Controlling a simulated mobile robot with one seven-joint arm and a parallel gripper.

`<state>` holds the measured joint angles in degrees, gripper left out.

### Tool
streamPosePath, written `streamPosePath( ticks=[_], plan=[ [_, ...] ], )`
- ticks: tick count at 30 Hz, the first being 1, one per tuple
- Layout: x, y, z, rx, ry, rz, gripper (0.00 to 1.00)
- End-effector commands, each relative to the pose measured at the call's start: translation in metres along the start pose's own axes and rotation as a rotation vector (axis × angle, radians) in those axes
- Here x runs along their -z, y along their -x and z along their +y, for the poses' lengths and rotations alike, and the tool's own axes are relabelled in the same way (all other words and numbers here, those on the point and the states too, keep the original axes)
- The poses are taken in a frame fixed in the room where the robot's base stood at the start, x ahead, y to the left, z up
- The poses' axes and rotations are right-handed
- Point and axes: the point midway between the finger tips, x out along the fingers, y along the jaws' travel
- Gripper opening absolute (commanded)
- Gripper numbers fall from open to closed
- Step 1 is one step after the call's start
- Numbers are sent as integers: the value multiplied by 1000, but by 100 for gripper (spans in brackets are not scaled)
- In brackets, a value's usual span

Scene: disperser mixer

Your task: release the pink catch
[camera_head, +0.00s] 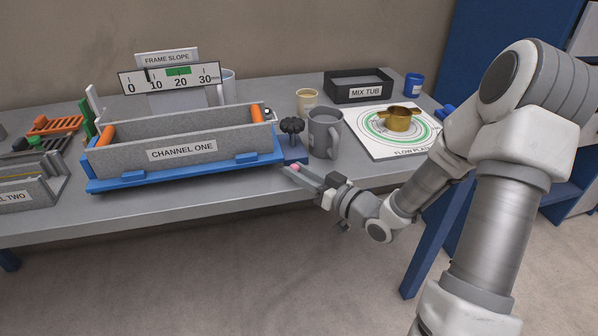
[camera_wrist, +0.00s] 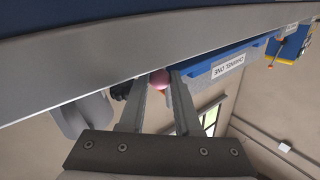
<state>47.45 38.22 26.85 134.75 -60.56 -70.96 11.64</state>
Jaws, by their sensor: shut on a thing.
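The pink catch (camera_head: 295,167) is a small round pink knob at the front right corner of the blue base (camera_head: 130,182) under the grey trough labelled CHANNEL ONE (camera_head: 225,143). My gripper (camera_head: 289,171) reaches in from the right at the table's front edge, and its fingertips are at the catch. In the wrist view the pink ball (camera_wrist: 159,78) sits between the two fingertips (camera_wrist: 161,84), which are shut on it. The fingers hide part of the catch in the head view, and its mounting is not clear.
A black lobed knob (camera_head: 292,126) stands just behind the catch, with a grey mug (camera_head: 324,135) to its right. The FRAME SLOPE scale (camera_head: 170,78) stands behind the trough. Open space lies in front of the table.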

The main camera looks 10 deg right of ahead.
Motion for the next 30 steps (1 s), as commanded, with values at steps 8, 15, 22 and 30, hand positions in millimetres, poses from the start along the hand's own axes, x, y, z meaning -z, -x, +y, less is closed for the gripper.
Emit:
streamPosePath(
  ticks=[8,15,22,30],
  plan=[
    [3,-1,4,70,0,-10,0],
    [2,-1,6,110,0,-21,0],
    [1,-1,6,109,0,-21,33],
    [1,-1,6,109,0,-21,61]
  ],
)
